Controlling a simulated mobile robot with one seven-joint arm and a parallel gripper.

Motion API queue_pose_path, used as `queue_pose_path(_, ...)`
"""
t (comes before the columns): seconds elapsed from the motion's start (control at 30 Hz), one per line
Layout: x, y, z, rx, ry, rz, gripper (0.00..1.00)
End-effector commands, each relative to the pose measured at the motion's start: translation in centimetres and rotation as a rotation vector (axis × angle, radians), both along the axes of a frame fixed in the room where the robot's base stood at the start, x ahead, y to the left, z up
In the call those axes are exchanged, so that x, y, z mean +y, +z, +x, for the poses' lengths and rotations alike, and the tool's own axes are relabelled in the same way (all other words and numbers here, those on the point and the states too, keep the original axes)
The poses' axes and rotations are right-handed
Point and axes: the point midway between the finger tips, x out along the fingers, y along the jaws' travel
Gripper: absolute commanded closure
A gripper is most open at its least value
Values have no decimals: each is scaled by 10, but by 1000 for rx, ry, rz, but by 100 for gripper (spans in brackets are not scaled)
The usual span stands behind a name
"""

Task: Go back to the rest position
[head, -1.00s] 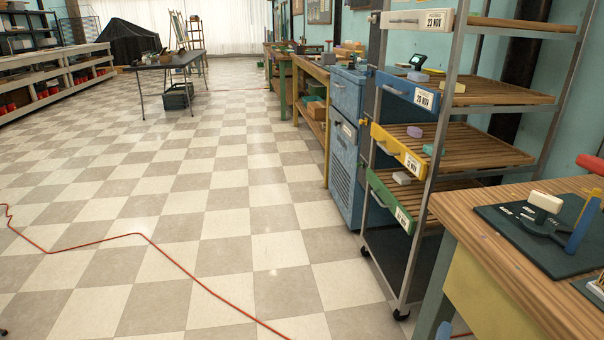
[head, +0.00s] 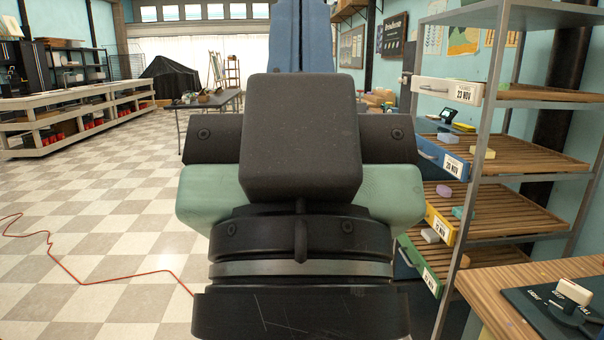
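A large part of my own arm (head: 300,140) fills the middle of the head view, close to the camera. It has a dark block, pale green pieces at both sides, a black round base with a silver ring, and a blue part running up out of the top edge. I cannot make out fingertips or anything held, so I cannot tell whether my gripper is open or shut.
A wheeled rack (head: 455,190) with slatted shelves and dated drawer fronts stands at right. Several small soap bars lie on it. A wooden workbench (head: 490,290) with a dark mat (head: 545,312) is at lower right. A red cable (head: 110,278) crosses the open checkered floor at left.

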Motion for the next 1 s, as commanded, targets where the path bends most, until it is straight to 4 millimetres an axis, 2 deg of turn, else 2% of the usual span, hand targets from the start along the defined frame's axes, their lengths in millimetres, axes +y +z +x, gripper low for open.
queue_pose_path(0.03,0,34,0,1,-1,-1,100)
queue_pose_path(0.6,0,210,1,3,-3,-1,100)
queue_pose_path(0.8,0,248,1,3,-2,-2,100)
queue_pose_path(1.0,0,255,1,3,-2,-2,100)
